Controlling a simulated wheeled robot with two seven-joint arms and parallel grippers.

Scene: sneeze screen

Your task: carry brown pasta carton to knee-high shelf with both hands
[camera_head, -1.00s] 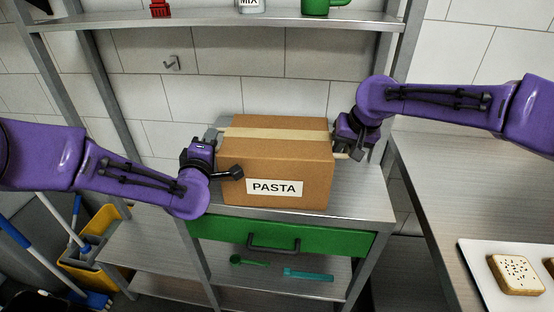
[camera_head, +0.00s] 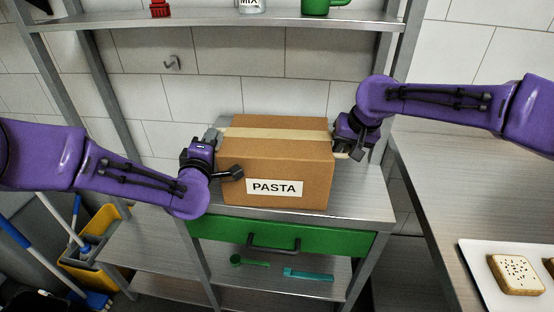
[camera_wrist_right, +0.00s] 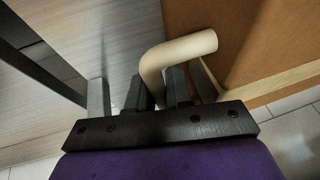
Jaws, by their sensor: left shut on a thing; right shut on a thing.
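The brown pasta carton (camera_head: 275,160) is upright, with a pale tape strip on top and a white PASTA label in front. It is at the grey shelf top (camera_head: 362,200) above the green drawer; I cannot tell whether it rests there or hangs just above. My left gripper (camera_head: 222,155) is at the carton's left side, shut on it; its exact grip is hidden. My right gripper (camera_head: 350,148) is at the right side, shut on the carton's cream handle. In the right wrist view that curved handle (camera_wrist_right: 180,52) passes at the jaws (camera_wrist_right: 178,88), beside the carton wall (camera_wrist_right: 245,40).
The green drawer (camera_head: 310,240) has a dark handle. Below it, a lower shelf (camera_head: 270,285) holds a green scoop (camera_head: 250,262) and a teal tool (camera_head: 308,275). An upper shelf (camera_head: 200,20) holds several items. A counter with a sandwich tray (camera_head: 480,275) stands right; a yellow bucket (camera_head: 95,255) stands left.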

